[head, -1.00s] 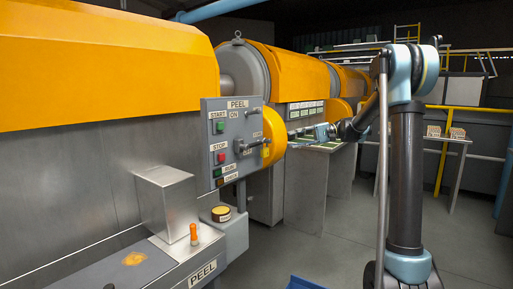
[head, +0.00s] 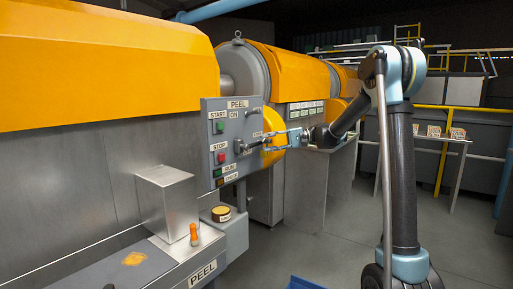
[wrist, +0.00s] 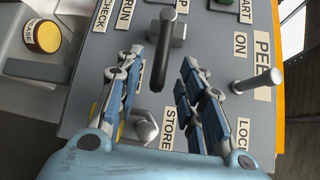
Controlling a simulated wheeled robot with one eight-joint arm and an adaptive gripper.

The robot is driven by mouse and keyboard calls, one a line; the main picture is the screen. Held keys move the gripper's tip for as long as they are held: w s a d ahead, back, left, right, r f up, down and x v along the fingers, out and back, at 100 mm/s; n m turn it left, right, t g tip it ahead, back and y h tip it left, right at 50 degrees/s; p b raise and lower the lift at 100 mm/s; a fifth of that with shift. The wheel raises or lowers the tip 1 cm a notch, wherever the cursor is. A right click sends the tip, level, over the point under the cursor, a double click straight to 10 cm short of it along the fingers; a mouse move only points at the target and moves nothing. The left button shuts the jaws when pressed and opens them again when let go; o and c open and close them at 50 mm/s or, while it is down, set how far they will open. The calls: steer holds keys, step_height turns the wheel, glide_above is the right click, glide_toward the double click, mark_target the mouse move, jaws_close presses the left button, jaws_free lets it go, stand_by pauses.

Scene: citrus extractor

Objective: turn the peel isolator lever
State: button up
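The grey PEEL panel (head: 210,108) stands at the left-centre of the head view. Its isolator lever, a black handle (wrist: 162,52) on a grey hub, juts from the panel face. The lever also shows in the head view (head: 240,146). My gripper (head: 262,140) is in front of the panel, reaching in from the right. In the wrist view my gripper (wrist: 161,62) is open, with one blue-padded finger on each side of the black handle. Gaps show between handle and fingers. How deep the handle sits between them is hard to tell.
A metal peg (wrist: 258,82) sticks out near the ON and LOCK labels. A hex-headed knob (wrist: 145,128) is near STORE, partly between the fingers. Green START (head: 219,127) and red STOP (head: 221,158) buttons are left of the lever.

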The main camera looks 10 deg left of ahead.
mark_target(259, 144)
steer(key=x, duration=0.5)
steer(key=shift+s+a, duration=0.15)
steer(key=shift+a, duration=0.15)
jaws_close()
